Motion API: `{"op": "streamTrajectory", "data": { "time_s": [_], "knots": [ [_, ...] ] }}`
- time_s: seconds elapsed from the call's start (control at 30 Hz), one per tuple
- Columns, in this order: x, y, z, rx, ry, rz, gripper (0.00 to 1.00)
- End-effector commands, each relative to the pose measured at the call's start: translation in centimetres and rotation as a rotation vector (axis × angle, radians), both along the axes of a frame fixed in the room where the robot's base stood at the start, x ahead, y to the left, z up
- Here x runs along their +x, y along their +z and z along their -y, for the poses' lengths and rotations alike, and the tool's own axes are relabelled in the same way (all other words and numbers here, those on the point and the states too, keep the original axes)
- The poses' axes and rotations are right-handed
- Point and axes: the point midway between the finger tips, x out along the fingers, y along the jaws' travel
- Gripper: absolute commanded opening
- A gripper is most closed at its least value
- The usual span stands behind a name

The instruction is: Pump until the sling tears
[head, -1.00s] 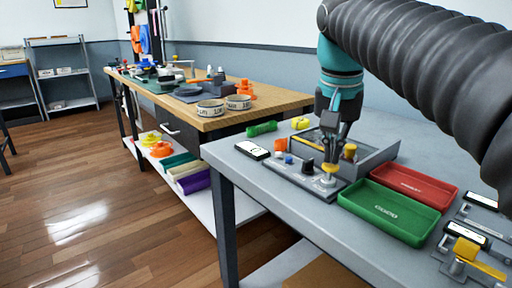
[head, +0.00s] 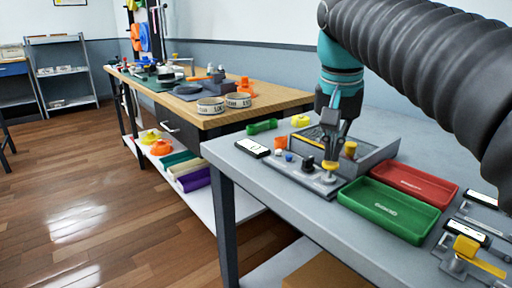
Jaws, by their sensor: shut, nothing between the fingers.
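My gripper (head: 331,158) is shut and empty, pointing down at the bench rig. Its tips are at or just over a yellow round knob (head: 330,167) on a short post at the rig's front right. I cannot tell whether they touch. The grey rig (head: 304,177) has a black knob (head: 308,163), small coloured buttons and a raised tray-like box (head: 376,155) behind. A second yellow knob (head: 350,148) stands behind my fingers. A white-faced gauge (head: 252,147) lies at the rig's left. I cannot make out the sling for certain.
A green tray (head: 388,211) and a red tray (head: 415,184) lie right of the rig. Yellow-handled hardware (head: 466,250) is at the right edge. A wooden bench (head: 270,99) with rolls stands at left.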

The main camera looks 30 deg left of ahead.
Motion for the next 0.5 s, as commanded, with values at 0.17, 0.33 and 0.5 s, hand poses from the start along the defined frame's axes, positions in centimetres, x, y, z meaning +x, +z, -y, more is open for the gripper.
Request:
{"op": "streamTrajectory", "data": {
  "time_s": [0.17, 0.33, 0.5],
  "knots": [
    [0.1, 1.0, -0.1, 0.001, 0.000, 0.002, 0.00],
    [0.1, 2.4, 0.0, 0.001, 0.000, 0.001, 0.00],
    [0.1, 3.7, -0.1, 0.001, 0.000, 0.001, 0.00]
  ]
}}
